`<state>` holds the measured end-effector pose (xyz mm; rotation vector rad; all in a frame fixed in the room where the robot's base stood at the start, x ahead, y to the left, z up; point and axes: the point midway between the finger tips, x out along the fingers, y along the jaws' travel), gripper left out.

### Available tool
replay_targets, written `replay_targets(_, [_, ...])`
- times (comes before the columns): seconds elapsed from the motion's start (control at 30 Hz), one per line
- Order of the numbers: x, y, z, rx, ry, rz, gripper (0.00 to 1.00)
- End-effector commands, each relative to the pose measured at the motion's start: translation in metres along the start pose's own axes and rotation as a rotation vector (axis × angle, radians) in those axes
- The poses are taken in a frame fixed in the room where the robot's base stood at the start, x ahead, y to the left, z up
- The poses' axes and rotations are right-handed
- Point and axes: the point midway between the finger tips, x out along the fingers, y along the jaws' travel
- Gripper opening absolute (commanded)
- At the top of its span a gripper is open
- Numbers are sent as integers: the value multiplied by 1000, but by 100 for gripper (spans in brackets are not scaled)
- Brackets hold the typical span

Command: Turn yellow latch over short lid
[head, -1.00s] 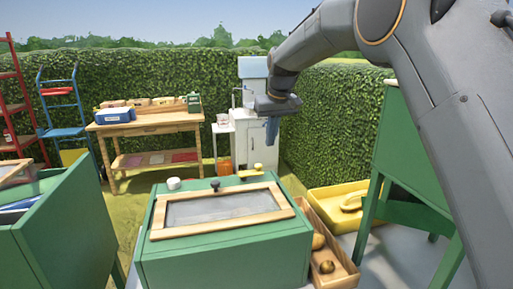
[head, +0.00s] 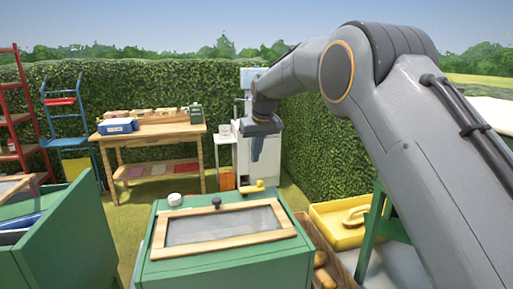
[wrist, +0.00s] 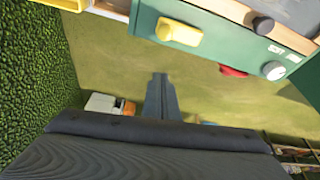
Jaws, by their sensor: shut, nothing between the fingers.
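The short lid (head: 222,226), a wooden frame around a grey panel, lies on top of a green box (head: 225,262). The yellow latch (head: 253,187) is at the box's far edge, just beyond the lid's far right part. It also shows in the wrist view (wrist: 180,32), at the edge of the green box. A dark knob (head: 216,202) stands at the lid's far side. My gripper (head: 256,153) is shut and empty, pointing down in the air beyond the latch. In the wrist view my gripper (wrist: 160,82) hangs over grass, apart from the latch.
A white round piece (head: 175,199) sits at the box's far left corner. A wooden tray (head: 330,262) adjoins the box at right, with a yellow tray (head: 341,231) beyond. A wooden bench (head: 150,137) stands behind left. A hedge (head: 318,130) closes the right rear.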

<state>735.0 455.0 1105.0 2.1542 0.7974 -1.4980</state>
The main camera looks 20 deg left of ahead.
Motion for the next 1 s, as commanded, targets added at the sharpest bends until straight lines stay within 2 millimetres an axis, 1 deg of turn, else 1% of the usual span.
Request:
replay_targets(0.1, [21, 0, 0, 1, -3, 0, 0])
replay_targets(0.3, [51, 0, 1, 1, -2, 0, 0])
replay_targets(0.47, [46, 0, 15, 1, -1, 0, 0])
replay_targets(0.7, [45, 0, 34, 1, 0, 0, 0])
replay_targets(0.87, [46, 0, 40, 1, -1, 0, 0])
replay_targets(1.0, [47, 1, 40, 1, 0, 0, 0])
